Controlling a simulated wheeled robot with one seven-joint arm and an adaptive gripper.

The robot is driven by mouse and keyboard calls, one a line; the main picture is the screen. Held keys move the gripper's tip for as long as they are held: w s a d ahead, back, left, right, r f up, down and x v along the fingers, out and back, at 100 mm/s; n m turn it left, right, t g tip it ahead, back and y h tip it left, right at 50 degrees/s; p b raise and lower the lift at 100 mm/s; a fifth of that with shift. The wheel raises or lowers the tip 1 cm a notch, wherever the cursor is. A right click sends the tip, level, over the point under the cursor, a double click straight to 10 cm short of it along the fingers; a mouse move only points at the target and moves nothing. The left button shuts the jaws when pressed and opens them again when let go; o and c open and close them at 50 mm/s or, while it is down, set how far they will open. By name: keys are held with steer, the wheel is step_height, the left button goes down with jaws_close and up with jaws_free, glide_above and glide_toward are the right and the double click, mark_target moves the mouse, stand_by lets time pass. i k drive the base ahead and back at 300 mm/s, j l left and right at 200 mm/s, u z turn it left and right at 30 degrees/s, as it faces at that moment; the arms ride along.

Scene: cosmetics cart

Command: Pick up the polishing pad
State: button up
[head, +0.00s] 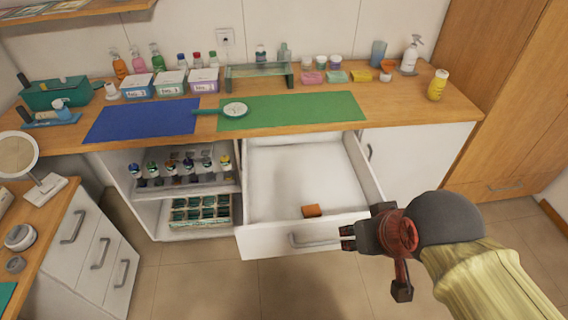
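A small orange-brown block (312,210), which looks like the polishing pad, lies in the open white drawer (290,180). It is near the drawer's front panel, a little right of the middle. My gripper (347,238) is to the right of the block and nearer the camera, by the drawer's front right corner. Its dark fingertips point left, and they appear apart from the block. The finger opening is seen at a poor angle, and no held object shows.
The wooden counter (410,115) above the drawer carries a blue mat (145,119), a green mat (300,111), a hand mirror (235,110), bottles and boxes. Left of the drawer is an open shelf (190,190) with bottles. A side cabinet (85,250) stands at left.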

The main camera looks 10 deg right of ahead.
mark_target(314, 211)
steer(key=i+j+u, duration=0.45)
steer(key=i, duration=0.3)
steer(key=j, duration=0.1)
